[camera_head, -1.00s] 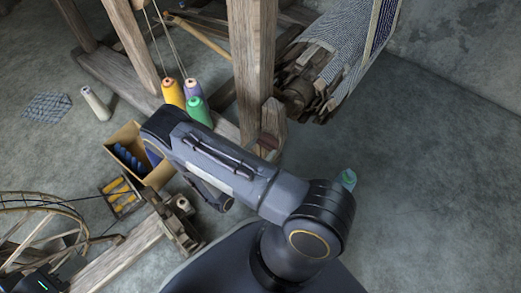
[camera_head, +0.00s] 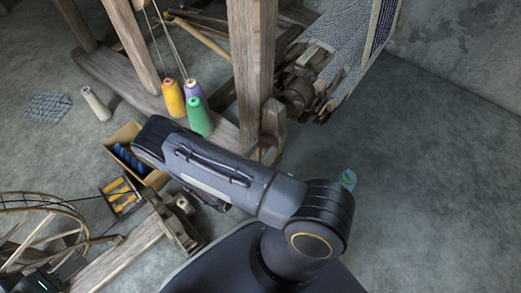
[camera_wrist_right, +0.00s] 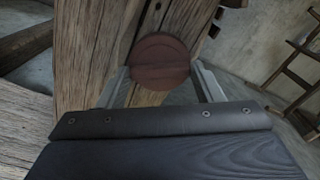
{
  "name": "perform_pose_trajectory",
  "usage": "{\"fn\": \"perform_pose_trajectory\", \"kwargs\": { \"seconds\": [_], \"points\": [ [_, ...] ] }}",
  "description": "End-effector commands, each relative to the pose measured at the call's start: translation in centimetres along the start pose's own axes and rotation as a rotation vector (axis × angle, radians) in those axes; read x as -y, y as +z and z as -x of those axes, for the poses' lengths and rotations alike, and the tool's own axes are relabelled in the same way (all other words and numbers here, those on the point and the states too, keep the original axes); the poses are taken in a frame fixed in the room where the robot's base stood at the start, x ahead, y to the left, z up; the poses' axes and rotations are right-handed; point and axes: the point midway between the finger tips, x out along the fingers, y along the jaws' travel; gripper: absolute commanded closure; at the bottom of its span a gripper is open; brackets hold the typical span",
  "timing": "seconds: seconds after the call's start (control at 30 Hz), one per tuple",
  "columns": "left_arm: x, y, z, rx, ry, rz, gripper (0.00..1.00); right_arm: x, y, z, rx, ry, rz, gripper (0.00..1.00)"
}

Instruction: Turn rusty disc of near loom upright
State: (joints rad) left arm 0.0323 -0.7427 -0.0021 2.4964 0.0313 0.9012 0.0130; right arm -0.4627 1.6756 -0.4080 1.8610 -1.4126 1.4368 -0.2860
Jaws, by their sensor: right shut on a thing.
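The rusty disc (camera_wrist_right: 162,58) is a round, reddish-brown plate on the face of a weathered wooden post (camera_wrist_right: 88,62) in the right wrist view. A band crosses its middle, close to level in that view. My right gripper (camera_wrist_right: 163,78) has one finger at each side of the disc and is shut on it. My right gripper is mostly hidden there.
Yellow, purple and green thread cones (camera_head: 198,116) stand by the loom beam. A cardboard box (camera_head: 155,178) with blue spools and a tray of yellow-handled tools (camera_head: 122,196) lie left of my arm. A spinning wheel (camera_head: 40,232) stands lower left. Floor at right is mostly clear.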

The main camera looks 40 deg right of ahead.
Motion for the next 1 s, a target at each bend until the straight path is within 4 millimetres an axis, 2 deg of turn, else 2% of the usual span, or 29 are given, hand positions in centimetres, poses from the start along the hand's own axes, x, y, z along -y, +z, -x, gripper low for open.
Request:
{"fn": "perform_pose_trajectory", "kwargs": {
  "seconds": [0.7,1.0],
  "points": [
    [-0.24,-0.27,0.52,0.0,0.0,0.0,0.64,0.01,-0.02,0.05,-0.001,0.001,0.677,0.63],
    [-0.3,-0.34,0.66,0.0,0.0,0.0,0.64,0.0,-0.06,0.05,-0.002,0.002,0.911,0.63]
  ]
}}
